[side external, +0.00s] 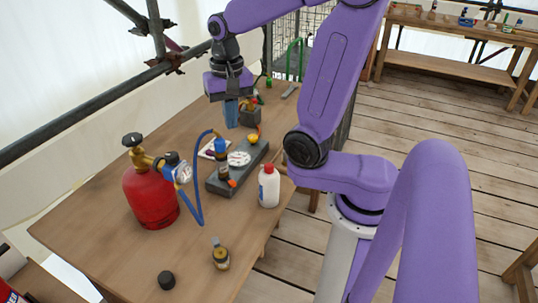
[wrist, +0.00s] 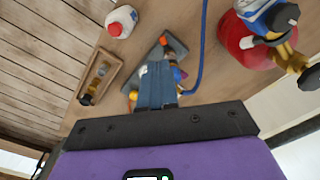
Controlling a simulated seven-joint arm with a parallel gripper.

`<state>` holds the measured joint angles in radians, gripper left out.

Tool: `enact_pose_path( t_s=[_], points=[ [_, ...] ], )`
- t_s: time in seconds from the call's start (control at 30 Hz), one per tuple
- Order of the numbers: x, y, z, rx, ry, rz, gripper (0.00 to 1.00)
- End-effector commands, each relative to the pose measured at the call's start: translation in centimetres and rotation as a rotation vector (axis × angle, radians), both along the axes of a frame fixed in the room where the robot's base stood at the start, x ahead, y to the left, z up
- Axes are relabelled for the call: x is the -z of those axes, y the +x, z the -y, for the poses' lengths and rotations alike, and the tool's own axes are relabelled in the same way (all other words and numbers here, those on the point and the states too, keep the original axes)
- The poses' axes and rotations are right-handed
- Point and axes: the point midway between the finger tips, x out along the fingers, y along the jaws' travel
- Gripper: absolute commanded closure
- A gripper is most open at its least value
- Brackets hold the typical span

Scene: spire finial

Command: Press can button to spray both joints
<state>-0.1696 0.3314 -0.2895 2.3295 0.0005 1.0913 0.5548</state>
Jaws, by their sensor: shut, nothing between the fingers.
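My gripper (side external: 231,114) hangs above the far end of a grey block (side external: 216,184), its blue fingers together and empty. In the wrist view the fingers (wrist: 157,88) cover part of the block (wrist: 176,44). The block carries a white round dial (side external: 239,159) and small orange and brass fittings. A red gas cylinder (side external: 149,198) stands to its left with a brass valve and a gauge (side external: 183,174). A blue hose (side external: 197,201) loops between cylinder and block. A white bottle with a red cap (side external: 269,188) stands upright beside the block. I cannot tell which item is the can with the button.
All this stands on a wooden table (side external: 110,215). A small amber bottle (side external: 221,258) and a black cap (side external: 167,280) are near its front. The wrist view shows a wooden tray (wrist: 112,62) with a brass part. Scaffold pipes (side external: 85,110) run along the left.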

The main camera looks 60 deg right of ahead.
Motion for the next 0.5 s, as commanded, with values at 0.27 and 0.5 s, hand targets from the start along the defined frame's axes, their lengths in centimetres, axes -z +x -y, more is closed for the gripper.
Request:
enact_pose_path(
  t_s=[0.27, 0.5],
  points=[
    [-0.5, -1.0, 1.3, 0.226, 0.001, -0.003, 1.00],
    [-0.9, -2.4, 2.4, 0.420, 0.002, -0.004, 1.00]
  ],
)
